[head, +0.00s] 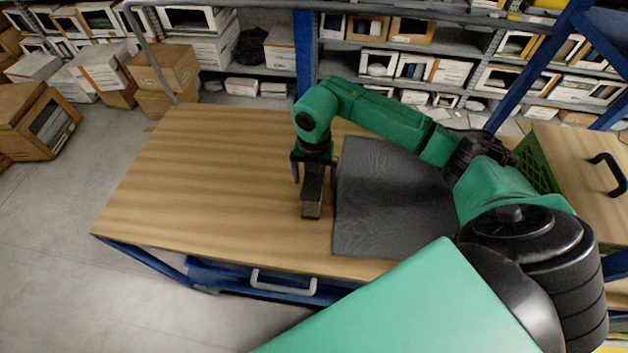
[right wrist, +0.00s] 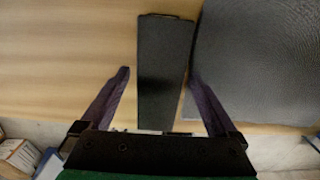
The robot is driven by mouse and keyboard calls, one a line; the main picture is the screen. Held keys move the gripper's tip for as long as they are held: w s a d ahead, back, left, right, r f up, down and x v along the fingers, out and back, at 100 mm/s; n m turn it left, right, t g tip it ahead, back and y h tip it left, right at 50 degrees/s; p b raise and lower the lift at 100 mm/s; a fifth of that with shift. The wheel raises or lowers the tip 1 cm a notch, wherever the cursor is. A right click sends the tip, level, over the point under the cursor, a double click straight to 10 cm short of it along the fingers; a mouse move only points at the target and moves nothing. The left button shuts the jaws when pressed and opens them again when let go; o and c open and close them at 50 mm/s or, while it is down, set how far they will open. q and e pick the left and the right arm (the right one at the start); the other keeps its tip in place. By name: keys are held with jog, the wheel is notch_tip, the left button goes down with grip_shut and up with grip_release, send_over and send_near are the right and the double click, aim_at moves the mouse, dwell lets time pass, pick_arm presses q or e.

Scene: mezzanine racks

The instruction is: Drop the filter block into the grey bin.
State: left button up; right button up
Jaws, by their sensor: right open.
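The filter block (head: 312,205), a dark, box-shaped piece, is on the wooden table just left of the dark mat. My right gripper (head: 314,173) is over it, pointing down. In the right wrist view the block (right wrist: 163,70) lies between the two spread fingers of my right gripper (right wrist: 159,78). A gap shows on the left side; the right finger is very close to the block, and I cannot tell whether it touches. I cannot make out a grey bin in either view. My left gripper is not in view.
The dark grey mat (head: 385,215) covers the table's right part, under my right arm. A green crate (head: 537,163) is partly hidden at the right, near a wooden panel with a black handle (head: 607,173). The wooden table (head: 205,180) is clear on the left. Loaded shelves stand behind.

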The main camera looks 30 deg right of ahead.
jog(key=shift+f, duration=0.15)
jog(key=shift+w, duration=0.1)
grip_shut()
